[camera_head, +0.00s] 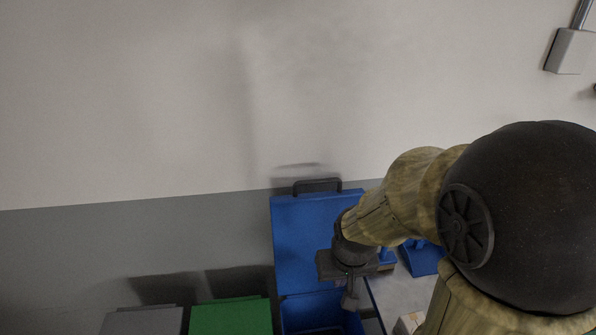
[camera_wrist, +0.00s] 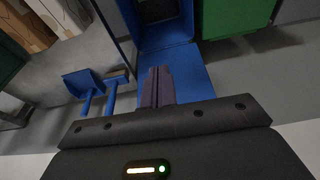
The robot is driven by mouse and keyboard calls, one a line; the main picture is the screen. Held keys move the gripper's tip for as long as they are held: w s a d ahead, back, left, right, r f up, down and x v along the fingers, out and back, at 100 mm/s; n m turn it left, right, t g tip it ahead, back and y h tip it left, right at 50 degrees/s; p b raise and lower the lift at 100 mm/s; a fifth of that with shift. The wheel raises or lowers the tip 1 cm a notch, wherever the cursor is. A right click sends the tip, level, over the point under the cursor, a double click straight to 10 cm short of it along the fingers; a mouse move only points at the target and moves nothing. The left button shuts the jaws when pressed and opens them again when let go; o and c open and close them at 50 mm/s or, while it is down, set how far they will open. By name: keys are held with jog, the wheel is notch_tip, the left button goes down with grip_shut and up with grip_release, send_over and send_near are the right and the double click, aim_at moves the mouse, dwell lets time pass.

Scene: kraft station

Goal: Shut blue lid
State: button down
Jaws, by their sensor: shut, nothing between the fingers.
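The blue lid (camera_head: 300,240) stands raised, upright against the wall, with a dark handle (camera_head: 317,186) on its top edge. It is hinged to a blue bin (camera_head: 308,312), whose open inside shows below it. My gripper (camera_head: 350,300) is shut and empty, in front of the lid's right part and above the bin in the head view. In the wrist view my gripper (camera_wrist: 159,72) points toward the bin (camera_wrist: 172,37), with the lid (camera_wrist: 192,75) behind and beside the fingers. I cannot tell whether the fingers touch the lid.
A green bin (camera_head: 232,316) and a grey bin (camera_head: 142,321) stand left of the blue one. To the right, a table (camera_head: 398,295) holds blue tools (camera_head: 421,258) and a small box (camera_head: 408,322). The wall (camera_head: 180,100) is close behind.

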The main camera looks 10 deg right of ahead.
jog(key=w+a+r+p, duration=0.1)
jog(key=w+r+p, duration=0.2)
jog(key=w+r, duration=0.3)
jog(key=w+a+r+t+p, duration=0.1)
jog(key=w+a+r+p, duration=0.1)
jog(key=w+r, duration=0.4)
jog(key=w+a+r+m+p, duration=0.1)
jog(key=w+r+p, duration=0.3)
jog(key=w, duration=1)
notch_tip(320, 180, up, 2)
jog(key=shift+w+a+r+t, duration=0.2)
jog(key=shift+w+a+t, duration=0.1)
jog(key=shift+a, duration=0.15)
notch_tip(320, 180, down, 10)
jog(key=p, duration=0.5)
jog(key=shift+s+r, duration=0.15)
jog(key=shift+r, duration=0.1)
